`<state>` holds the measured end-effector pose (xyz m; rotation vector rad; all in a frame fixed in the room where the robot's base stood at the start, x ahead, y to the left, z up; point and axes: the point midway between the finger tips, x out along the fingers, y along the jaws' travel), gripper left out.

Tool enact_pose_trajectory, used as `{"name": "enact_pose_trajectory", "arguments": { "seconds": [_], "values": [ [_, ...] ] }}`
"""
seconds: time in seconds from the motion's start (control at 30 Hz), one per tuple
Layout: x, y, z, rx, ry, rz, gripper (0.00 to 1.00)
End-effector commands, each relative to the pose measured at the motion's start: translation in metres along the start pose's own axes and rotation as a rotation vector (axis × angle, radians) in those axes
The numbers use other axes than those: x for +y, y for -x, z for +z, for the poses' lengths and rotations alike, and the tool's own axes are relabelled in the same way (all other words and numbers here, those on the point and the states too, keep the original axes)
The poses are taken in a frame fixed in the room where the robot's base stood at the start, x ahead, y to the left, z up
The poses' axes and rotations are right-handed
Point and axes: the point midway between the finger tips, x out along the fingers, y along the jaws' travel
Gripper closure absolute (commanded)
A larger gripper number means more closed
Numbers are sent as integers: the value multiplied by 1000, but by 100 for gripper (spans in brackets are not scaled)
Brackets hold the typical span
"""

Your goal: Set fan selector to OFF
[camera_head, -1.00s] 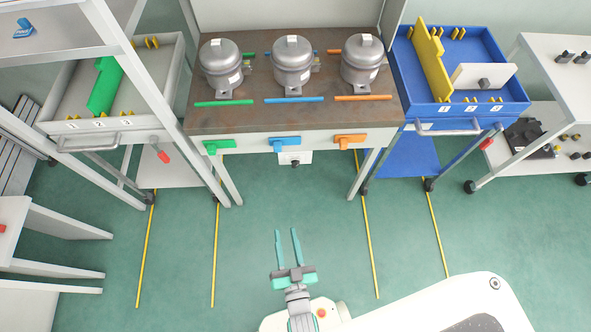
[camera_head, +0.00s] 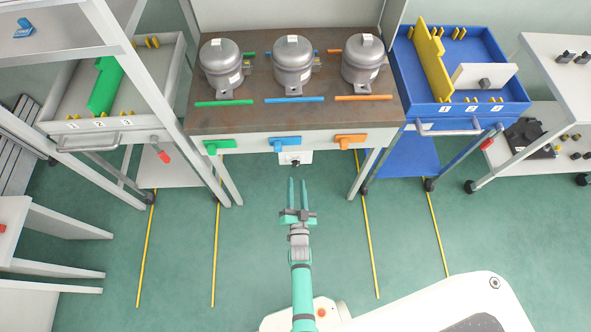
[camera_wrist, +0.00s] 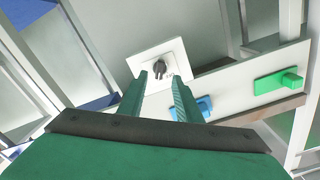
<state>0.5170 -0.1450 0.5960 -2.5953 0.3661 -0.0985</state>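The fan selector is a black knob (camera_wrist: 159,68) on a white plate (camera_wrist: 174,58) in the wrist view. In the head view the knob (camera_head: 295,162) and its white plate (camera_head: 304,157) sit below the front edge of the welding table, under the blue handle. My gripper (camera_head: 298,181) has two teal fingers. It is open and empty, just short of the knob and pointing at it. In the wrist view the fingertips (camera_wrist: 160,82) lie to either side of the knob's lower part, apart from it. The knob's setting marks are too small to read.
The table (camera_head: 230,116) holds several grey compressors. Green (camera_head: 218,146), blue (camera_head: 285,142) and orange (camera_head: 350,140) handles line its front edge; the blue one is close above the selector. A blue cart (camera_head: 500,108) stands right, a grey cart (camera_head: 62,140) left. The green floor ahead is clear.

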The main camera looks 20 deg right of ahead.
Motion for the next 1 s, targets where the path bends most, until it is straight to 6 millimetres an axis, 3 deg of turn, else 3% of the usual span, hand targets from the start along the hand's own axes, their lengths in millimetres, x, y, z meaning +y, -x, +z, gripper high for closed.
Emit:
{"name": "enact_pose_trajectory", "arguments": {
  "seconds": [0.2, 0.4, 0.83, 0.97, 1.0],
  "values": [
    [0, -40, -1, 1, 0, 0, 69],
    [0, -62, 0, 0, 0, 0, 69],
    [0, -70, 0, 0, 0, 0, 69],
    [0, -70, 0, 0, 0, 0, 97],
    [0, -70, 0, 0, 0, 0, 99]
  ]
}}
